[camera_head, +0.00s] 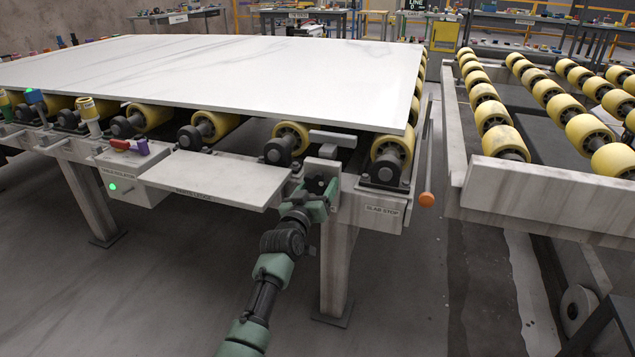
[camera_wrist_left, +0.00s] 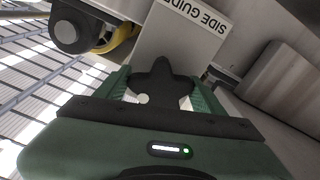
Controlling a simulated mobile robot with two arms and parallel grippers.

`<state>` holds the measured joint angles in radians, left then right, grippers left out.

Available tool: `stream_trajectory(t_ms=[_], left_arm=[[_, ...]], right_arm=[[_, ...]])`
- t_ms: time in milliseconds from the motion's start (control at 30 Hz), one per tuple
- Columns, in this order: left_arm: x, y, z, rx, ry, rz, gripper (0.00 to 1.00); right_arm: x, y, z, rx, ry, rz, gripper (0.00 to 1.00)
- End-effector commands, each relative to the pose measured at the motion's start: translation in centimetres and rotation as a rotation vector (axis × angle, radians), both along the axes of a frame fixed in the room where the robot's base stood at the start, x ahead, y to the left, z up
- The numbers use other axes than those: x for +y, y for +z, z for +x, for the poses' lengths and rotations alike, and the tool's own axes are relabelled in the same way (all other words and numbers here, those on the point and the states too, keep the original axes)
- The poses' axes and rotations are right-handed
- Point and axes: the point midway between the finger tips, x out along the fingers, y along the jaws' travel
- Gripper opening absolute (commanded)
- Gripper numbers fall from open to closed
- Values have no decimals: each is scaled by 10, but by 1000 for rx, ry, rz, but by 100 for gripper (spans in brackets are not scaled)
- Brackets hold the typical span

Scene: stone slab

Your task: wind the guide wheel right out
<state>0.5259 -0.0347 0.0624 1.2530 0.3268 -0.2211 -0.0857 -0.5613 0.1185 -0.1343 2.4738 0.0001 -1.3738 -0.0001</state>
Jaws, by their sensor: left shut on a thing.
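The guide wheel is a dark, lobed hand knob (camera_head: 316,184) on the front of the roller table, below the slab's near edge. In the left wrist view the knob (camera_wrist_left: 160,80) sits between my green fingers, below a plate marked SIDE GUIDE (camera_wrist_left: 190,18). My left gripper (camera_head: 318,195) reaches up to it from below and is shut on it; it also shows in the left wrist view (camera_wrist_left: 160,96). A grey block (camera_head: 332,138) stands above the knob by the slab's edge. My right gripper is not in view.
A large white stone slab (camera_head: 230,75) lies on yellow rollers. A pale shelf (camera_head: 215,178) juts out left of the knob. An orange-tipped lever (camera_head: 426,199) hangs to the right. A second roller table (camera_head: 540,195) stands across a gap at right.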

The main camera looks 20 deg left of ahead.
Motion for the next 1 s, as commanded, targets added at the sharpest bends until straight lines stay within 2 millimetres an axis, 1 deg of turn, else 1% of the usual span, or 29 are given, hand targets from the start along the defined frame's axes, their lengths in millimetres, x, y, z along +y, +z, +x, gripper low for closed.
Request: stream_trajectory(t_ms=[33,100,133,200,567,600,733,1000], left_arm=[[0,2,0,6,0,-47,28],[0,2,0,7,0,-115,28],[-1,2,0,9,0,-143,28],[-1,2,0,10,0,-210,28],[-3,2,0,21,0,-543,28],[-3,2,0,22,0,-577,28],[-3,2,0,25,1,-676,28],[-3,3,0,29,1,-816,28]], right_arm=[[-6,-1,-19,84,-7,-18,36],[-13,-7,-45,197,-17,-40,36],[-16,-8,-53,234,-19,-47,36],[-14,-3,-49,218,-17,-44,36],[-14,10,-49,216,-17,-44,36],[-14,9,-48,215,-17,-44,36],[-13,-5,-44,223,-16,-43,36],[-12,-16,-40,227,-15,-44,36]])
